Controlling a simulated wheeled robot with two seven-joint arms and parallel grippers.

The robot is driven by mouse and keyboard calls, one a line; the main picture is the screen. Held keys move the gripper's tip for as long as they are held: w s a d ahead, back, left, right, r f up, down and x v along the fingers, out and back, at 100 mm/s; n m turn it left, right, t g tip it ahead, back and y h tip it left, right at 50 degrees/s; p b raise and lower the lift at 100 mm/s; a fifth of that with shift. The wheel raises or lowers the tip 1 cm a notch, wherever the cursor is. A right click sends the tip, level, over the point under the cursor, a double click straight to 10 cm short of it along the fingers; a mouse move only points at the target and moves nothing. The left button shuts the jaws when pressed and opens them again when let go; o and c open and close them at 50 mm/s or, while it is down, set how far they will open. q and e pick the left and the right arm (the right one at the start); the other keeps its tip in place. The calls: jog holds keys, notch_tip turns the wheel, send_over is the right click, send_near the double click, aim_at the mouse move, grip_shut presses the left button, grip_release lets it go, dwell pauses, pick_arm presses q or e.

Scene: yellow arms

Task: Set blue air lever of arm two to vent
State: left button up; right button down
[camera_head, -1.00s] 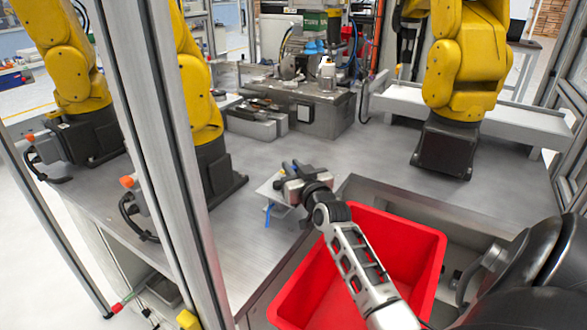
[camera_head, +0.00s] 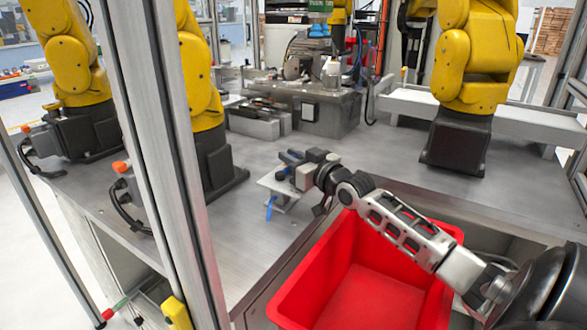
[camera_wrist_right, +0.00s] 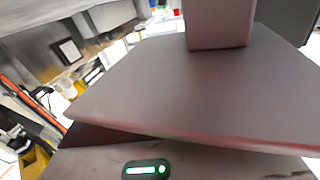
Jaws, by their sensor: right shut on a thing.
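A pale bracket plate (camera_head: 284,187) stands on the grey table left of the red bin. A bright blue lever (camera_head: 270,208) hangs down at its front-left side. My right gripper (camera_head: 290,166) is at the top of the bracket and is shut on a small dark blue part (camera_head: 289,157) there. The fingers and that part overlap, so I cannot tell its exact shape or setting. In the right wrist view a large dark grey plate (camera_wrist_right: 185,90) fills most of the picture, very close, and hides the fingertips. My left gripper is not in view.
A red bin (camera_head: 300,290) lies under my right forearm. Yellow arms stand at the left (camera_head: 200,90) and back right (camera_head: 470,75). A metal frame post (camera_head: 165,150) crosses the left side. A grey fixture (camera_head: 325,110) stands at the back; table between is clear.

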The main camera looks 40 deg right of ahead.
jog(key=shift+r, duration=0.1)
jog(key=c, duration=1.4)
grip_release()
jog(key=shift+s, duration=0.5)
jog(key=s, duration=1.5)
jog(key=shift+a, duration=0.1)
